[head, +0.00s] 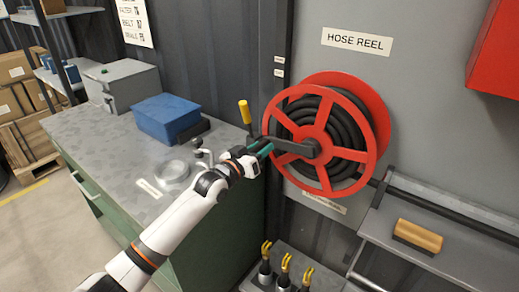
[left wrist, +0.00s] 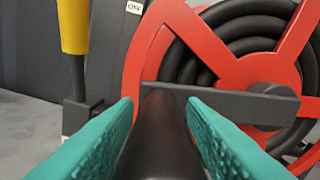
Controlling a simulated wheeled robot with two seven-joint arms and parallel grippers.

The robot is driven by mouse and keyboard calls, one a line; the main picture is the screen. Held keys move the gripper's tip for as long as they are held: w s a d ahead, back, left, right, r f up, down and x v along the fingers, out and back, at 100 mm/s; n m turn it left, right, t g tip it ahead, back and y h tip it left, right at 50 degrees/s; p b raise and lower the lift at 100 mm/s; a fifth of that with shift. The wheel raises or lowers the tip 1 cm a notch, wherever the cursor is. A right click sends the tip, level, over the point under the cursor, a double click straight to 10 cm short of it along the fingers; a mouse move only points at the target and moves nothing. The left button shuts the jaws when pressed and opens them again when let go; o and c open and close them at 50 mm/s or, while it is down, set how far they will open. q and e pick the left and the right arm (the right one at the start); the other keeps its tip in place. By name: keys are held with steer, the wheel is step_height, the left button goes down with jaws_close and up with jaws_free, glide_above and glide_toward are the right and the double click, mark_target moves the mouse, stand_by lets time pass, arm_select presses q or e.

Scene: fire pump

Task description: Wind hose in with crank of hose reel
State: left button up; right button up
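The hose reel (head: 376,116) is red, with black hose (head: 341,112) wound on it, and is mounted on the grey wall. A dark crank arm (head: 291,147) runs left from its hub. My left gripper (head: 264,150) is at the reel's left edge, just below and right of the handle. My right gripper is out of view.
A green workbench (head: 95,150) at the left carries a blue box (head: 167,118) and a grey case (head: 122,84). A grey shelf (head: 450,235) with a wooden-backed brush (head: 418,236) is at the lower right. Yellow-topped tools (head: 285,268) stand below the reel.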

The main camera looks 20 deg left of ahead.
arm_select(q)
jaws_close()
steer(key=shift+r, duration=0.1)
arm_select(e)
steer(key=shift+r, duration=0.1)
